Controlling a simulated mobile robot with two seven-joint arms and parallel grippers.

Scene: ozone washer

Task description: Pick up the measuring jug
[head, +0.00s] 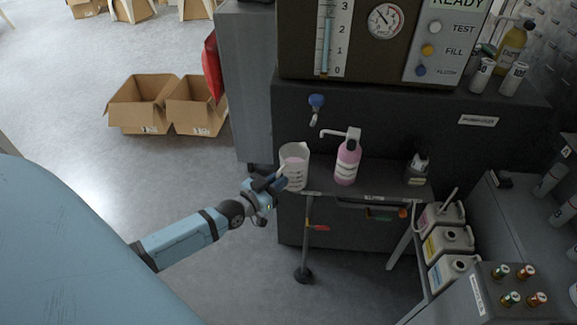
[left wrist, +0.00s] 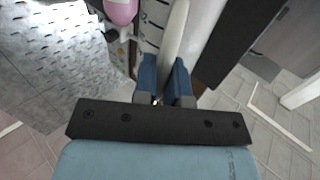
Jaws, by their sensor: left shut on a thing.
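In the left wrist view the blue fingers (left wrist: 165,85) close around the pale handle (left wrist: 174,35), with the jug's marked wall (left wrist: 152,30) just beyond. Whether the jug's base touches the shelf is hard to tell. My right gripper is not in view.
A pink pump bottle (head: 347,160) stands just right of the jug, with its spout pointing left. The tap (head: 316,103) hangs above. A dark small bottle (head: 417,166) is further right. Open cardboard boxes (head: 165,104) sit on the floor at left, where there is free room.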

